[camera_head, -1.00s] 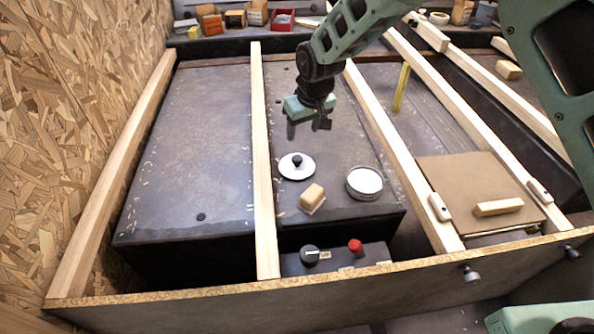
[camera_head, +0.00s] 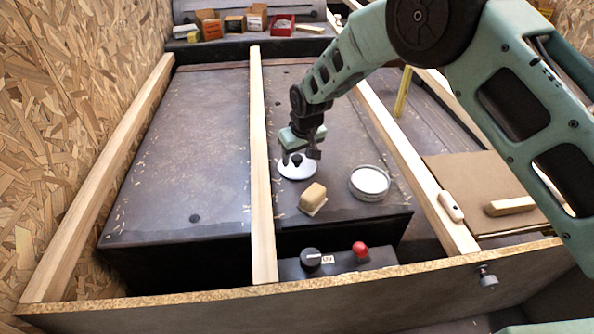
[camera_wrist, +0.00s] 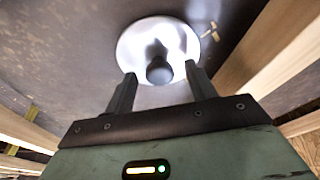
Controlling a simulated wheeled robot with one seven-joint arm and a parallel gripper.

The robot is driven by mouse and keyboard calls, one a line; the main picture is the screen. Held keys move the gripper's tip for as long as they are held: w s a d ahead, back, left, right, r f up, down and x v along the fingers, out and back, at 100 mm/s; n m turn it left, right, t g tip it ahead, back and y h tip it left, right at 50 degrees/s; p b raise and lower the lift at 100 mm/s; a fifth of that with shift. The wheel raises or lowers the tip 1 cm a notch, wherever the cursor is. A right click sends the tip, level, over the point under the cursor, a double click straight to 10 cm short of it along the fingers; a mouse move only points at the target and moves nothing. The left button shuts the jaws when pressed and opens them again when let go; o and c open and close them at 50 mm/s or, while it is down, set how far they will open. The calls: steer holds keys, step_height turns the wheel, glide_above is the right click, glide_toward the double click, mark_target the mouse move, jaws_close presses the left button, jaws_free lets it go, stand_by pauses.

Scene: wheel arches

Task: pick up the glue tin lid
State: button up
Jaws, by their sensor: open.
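The glue tin lid (camera_head: 297,172) is a white disc with a dark knob, lying on the dark wheel arch top. My gripper (camera_head: 300,157) is just over it in the head view and partly hides it. In the wrist view the lid (camera_wrist: 158,45) lies beyond my open fingers (camera_wrist: 160,80), and its dark knob (camera_wrist: 159,70) shows between the fingertips. Nothing is held. I cannot tell the exact height of the fingers above the lid. The open round tin (camera_head: 369,184) with pale contents stands to the right of the lid.
A tan block (camera_head: 312,197) lies just in front of the lid. Wooden battens run along the left (camera_head: 261,150) and right (camera_head: 415,170) of this surface. A control box (camera_head: 335,262) with a dark knob and red button is at the front. Small boxes (camera_head: 235,22) stand at the back.

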steer(key=c, duration=1.1)
steer(key=shift+r, duration=0.1)
